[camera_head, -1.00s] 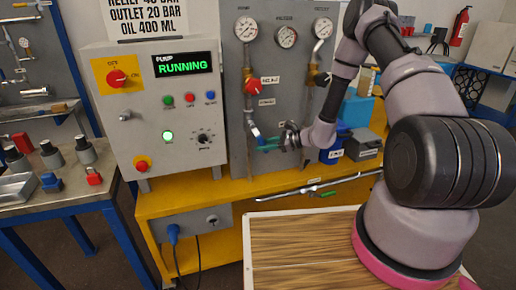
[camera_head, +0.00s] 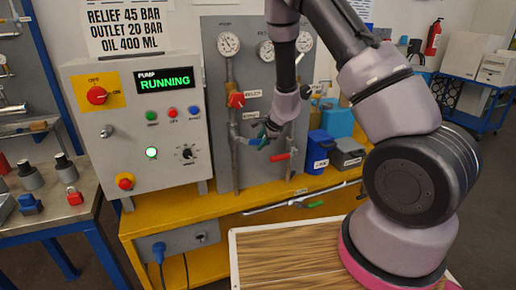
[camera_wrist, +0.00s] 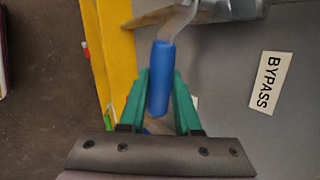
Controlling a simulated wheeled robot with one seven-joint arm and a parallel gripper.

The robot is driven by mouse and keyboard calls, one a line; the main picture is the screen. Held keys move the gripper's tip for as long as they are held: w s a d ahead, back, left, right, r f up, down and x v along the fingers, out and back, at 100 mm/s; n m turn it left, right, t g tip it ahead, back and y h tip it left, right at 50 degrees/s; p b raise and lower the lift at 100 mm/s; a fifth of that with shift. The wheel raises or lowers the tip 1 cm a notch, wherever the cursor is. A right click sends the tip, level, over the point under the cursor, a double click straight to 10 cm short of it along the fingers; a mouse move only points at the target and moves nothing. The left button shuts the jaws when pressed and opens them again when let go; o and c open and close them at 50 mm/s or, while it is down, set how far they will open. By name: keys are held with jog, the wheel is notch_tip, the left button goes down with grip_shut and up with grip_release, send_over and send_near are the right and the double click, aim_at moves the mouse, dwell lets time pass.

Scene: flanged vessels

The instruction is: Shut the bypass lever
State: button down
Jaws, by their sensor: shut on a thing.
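The bypass lever shows in the wrist view as a blue handle (camera_wrist: 161,75) on a grey metal stem, beside a white BYPASS label (camera_wrist: 270,82) on the grey panel. My gripper (camera_wrist: 160,100) has its green fingers on both sides of the blue handle and is shut on it.
A red lever (camera_head: 283,157) sticks out just below and right of my gripper. A red knob (camera_head: 236,100) is above left. The pump box (camera_head: 140,165) reads RUNNING at the left. A blue container (camera_head: 318,148) stands right on the yellow bench (camera_head: 190,215).

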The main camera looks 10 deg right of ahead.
jog(key=shift+d+r+n+h, duration=0.15)
jog(key=shift+r+n+h, duration=0.25)
jog(key=shift+r+h, duration=0.65)
jog(key=shift+w, duration=0.1)
jog(key=c, duration=0.6)
grip_release()
jog(key=v, duration=1)
jog(key=shift+s+r, duration=0.2)
jog(key=shift+s, duration=0.25)
jog(key=shift+r, duration=0.1)
